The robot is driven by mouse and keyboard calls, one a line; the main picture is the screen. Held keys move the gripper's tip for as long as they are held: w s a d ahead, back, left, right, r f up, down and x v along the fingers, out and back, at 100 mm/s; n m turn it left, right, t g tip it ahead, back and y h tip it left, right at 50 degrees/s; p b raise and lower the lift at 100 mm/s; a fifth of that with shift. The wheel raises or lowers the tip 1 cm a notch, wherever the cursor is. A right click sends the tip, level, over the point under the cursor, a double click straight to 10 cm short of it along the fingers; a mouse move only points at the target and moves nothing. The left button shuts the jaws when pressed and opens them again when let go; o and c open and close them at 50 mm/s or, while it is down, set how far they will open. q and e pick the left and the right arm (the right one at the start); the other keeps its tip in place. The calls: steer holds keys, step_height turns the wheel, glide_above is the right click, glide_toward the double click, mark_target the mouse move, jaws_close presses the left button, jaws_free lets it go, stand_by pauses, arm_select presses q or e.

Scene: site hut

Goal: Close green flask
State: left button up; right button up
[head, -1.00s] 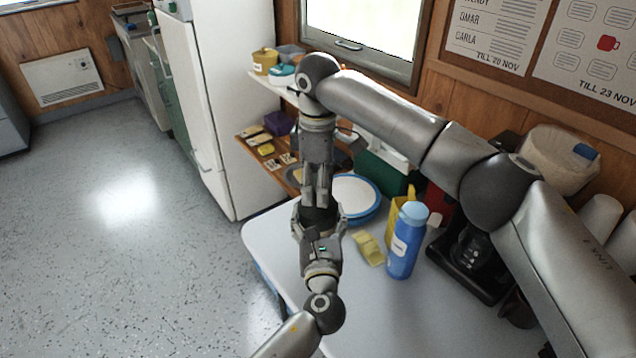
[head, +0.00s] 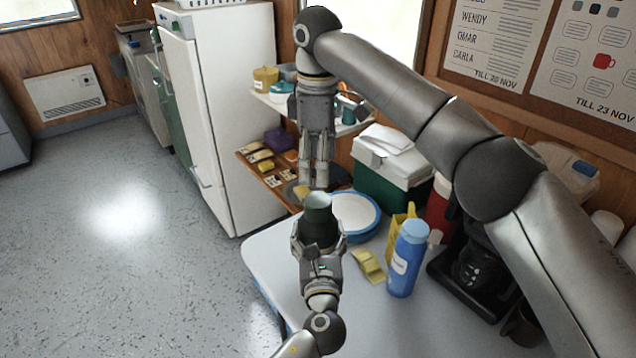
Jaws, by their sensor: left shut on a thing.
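The dark green flask (head: 318,227) stands upright in my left gripper (head: 319,246) at the near left part of the table. The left gripper is shut around its lower body. The flask's top end is a paler grey-green; I cannot tell whether this is a cap or an open neck. My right gripper (head: 319,184) hangs straight above the flask, fingers pointing down, with its tips a little above the flask's top. Its fingers look close together, but I cannot make out whether anything is between them.
On the white table (head: 268,250) are a blue bottle (head: 405,262), a yellow packet (head: 368,266), a blue-rimmed plate (head: 357,215), a red container (head: 438,205) and a coffee maker (head: 470,265). A green cool box (head: 385,180) stands behind. A fridge (head: 225,110) is at the back left.

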step_height(320, 180, up, 2)
steer(key=shift+r, duration=0.1)
arm_select(q)
steer(key=o, duration=2.1)
steer(key=s, duration=1.2)
steer(key=shift+d, duration=0.25)
